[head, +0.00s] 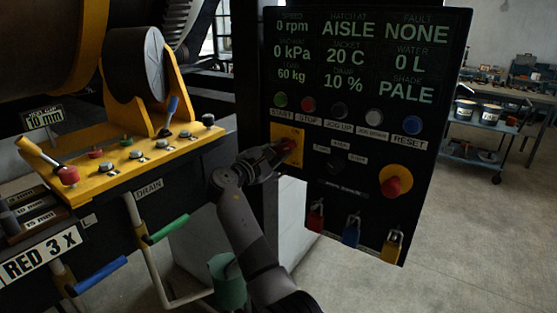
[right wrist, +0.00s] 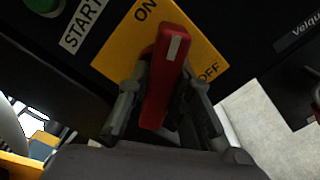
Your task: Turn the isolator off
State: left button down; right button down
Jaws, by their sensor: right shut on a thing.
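The isolator has a red handle (head: 289,146) on a yellow plate (head: 277,132) at the left of the black control panel. In the right wrist view the red handle (right wrist: 168,70) carries a white mark near its upper end. The yellow plate (right wrist: 117,62) there shows ON at the upper left and OFF at the right. The handle's marked end points between the two words. My right gripper (head: 279,153) is shut on the handle, with one finger on each side of it (right wrist: 160,110). My left gripper is not in view.
The panel display (head: 350,55) reads 0 rpm and fault NONE. Buttons (head: 337,113) run above the isolator, and a red emergency knob (head: 391,187) and padlocks (head: 351,232) are right and below. A yellow lever console (head: 110,172) stands left. The floor (head: 480,240) at right is clear.

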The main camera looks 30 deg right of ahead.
jog(key=m+b, duration=0.3)
jog(key=b, duration=0.1)
jog(key=m+b, duration=0.8)
jog(key=shift+f, duration=0.3)
jog(key=shift+r+m+b, duration=0.15)
jog(key=shift+m+b, duration=1.55)
jog(key=shift+m, duration=0.2)
jog(key=c, duration=1.8)
grip_release()
jog(key=o, duration=0.4)
jog(key=shift+r, duration=0.15)
jog(key=shift+c, duration=0.2)
jog(key=v, duration=1.2)
